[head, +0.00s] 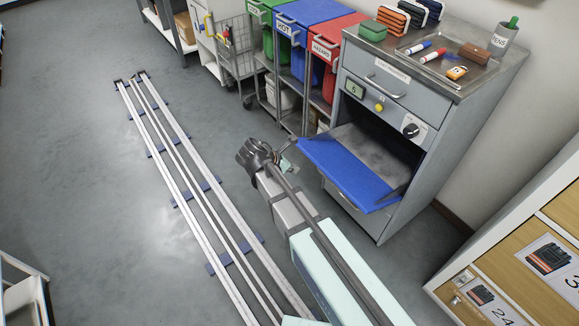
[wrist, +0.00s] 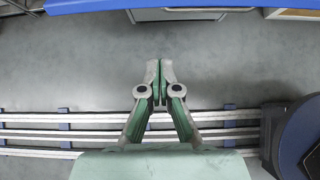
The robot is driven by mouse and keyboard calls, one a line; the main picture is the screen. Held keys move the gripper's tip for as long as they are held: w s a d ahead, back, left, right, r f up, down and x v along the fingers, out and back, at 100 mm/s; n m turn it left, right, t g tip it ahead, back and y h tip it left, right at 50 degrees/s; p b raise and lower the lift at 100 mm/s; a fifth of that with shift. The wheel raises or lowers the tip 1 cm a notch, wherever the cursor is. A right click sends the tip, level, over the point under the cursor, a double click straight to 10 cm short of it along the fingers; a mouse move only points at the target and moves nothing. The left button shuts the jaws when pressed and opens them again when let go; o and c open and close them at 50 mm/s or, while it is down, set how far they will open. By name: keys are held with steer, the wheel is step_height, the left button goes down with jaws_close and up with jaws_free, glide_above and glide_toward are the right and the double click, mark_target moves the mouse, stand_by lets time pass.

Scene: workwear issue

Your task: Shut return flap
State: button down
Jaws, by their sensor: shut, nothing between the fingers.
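The return flap (head: 345,175) is a blue panel on the front of a grey cabinet (head: 400,98). It hangs open, sticking out from the dark opening below the knob and the small display. My gripper (head: 288,164) is beside the flap's left end in the head view, partly hidden by my wrist. In the wrist view my gripper (wrist: 159,64) is shut and empty, its fingertips together over the floor. A blue edge, likely the flap (wrist: 200,3), runs along the top of that view, apart from the fingertips. I cannot tell the exact height gap.
Green, blue and red bins (head: 305,22) stand left of the cabinet. A tray (head: 455,58) with markers and small items lies on the cabinet top. A wooden-fronted locker unit (head: 530,240) stands at the right. Floor rails (head: 190,185) run at the left, with open floor beyond.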

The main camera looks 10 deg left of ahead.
steer(key=shift+w+d+f+b, duration=0.2)
steer(key=shift+w+d+f, duration=0.05)
steer(key=shift+w+d, duration=0.8)
steer(key=shift+w+d+f+b, duration=0.2)
steer(key=shift+w+d, duration=0.7)
steer(key=shift+w, duration=0.15)
steer(key=shift+r, duration=0.15)
